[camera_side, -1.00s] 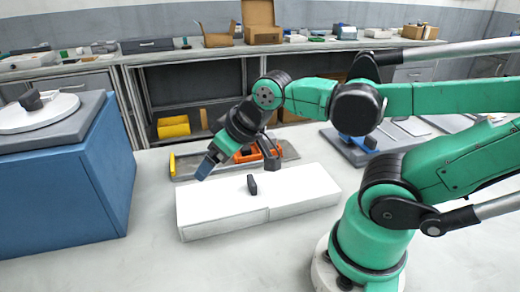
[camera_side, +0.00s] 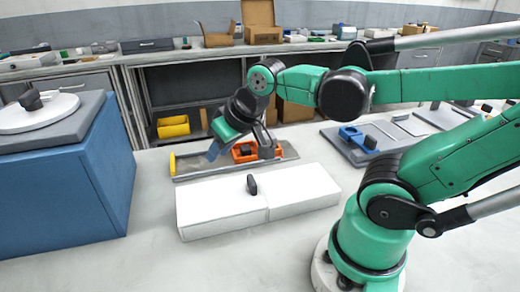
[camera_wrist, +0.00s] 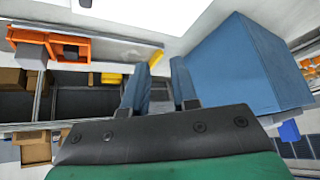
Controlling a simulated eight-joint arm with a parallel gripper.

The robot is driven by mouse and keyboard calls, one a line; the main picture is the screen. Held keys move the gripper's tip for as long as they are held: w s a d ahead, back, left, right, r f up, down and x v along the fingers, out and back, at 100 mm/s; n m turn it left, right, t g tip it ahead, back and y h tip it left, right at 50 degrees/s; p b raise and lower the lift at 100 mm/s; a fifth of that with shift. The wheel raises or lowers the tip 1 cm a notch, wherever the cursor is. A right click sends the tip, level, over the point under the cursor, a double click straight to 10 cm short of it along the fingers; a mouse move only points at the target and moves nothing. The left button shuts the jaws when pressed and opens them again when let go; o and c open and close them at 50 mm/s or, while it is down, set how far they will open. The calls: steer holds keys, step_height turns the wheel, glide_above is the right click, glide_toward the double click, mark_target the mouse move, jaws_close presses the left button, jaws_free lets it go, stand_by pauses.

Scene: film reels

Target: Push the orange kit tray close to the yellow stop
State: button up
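The orange kit tray (camera_side: 237,157) sits on a long grey track behind the white block, with dark parts in it. It also shows at the upper left of the wrist view (camera_wrist: 58,40). The yellow stop (camera_side: 172,164) stands at the left end of the track; the wrist view shows it beyond the fingers (camera_wrist: 151,54). A stretch of bare track lies between tray and stop. My gripper (camera_side: 213,151) is near the track, left of the tray in the side view. Its two blue fingers (camera_wrist: 160,86) are apart with nothing between them. Contact with the tray cannot be told.
A long white block (camera_side: 225,208) with a black knob lies in front of the track. A large blue box (camera_side: 70,195) stands at the left. A grey panel with a blue part (camera_side: 352,135) lies to the right. Shelves and a yellow bin (camera_side: 173,127) are behind.

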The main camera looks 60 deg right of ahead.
steer(key=d+m, duration=0.2)
steer(key=w+d+r+m+g, duration=0.1)
steer(key=d+m, duration=0.1)
steer(key=w+d+m+h, duration=0.1)
steer(key=d+m, duration=0.1)
steer(key=d, duration=0.1)
steer(key=shift+r+g, duration=0.15)
steer(key=shift+g, duration=0.25)
jaws_close()
steer(key=m+g+y, duration=0.1)
steer(key=m+g, duration=0.4)
steer(key=m, duration=1.4)
glide_above(284, 150)
steer(key=s+d, duration=0.3)
step_height(284, 150, down, 5)
step_height(284, 150, down, 10)
steer(key=shift+a+r, duration=0.1)
steer(key=shift+a, duration=0.05)
steer(key=shift+w+a, duration=0.95)
steer(key=shift+w, duration=0.05)
steer(key=shift+w+a+r, duration=0.1)
steer(key=shift+w+a, duration=0.4)
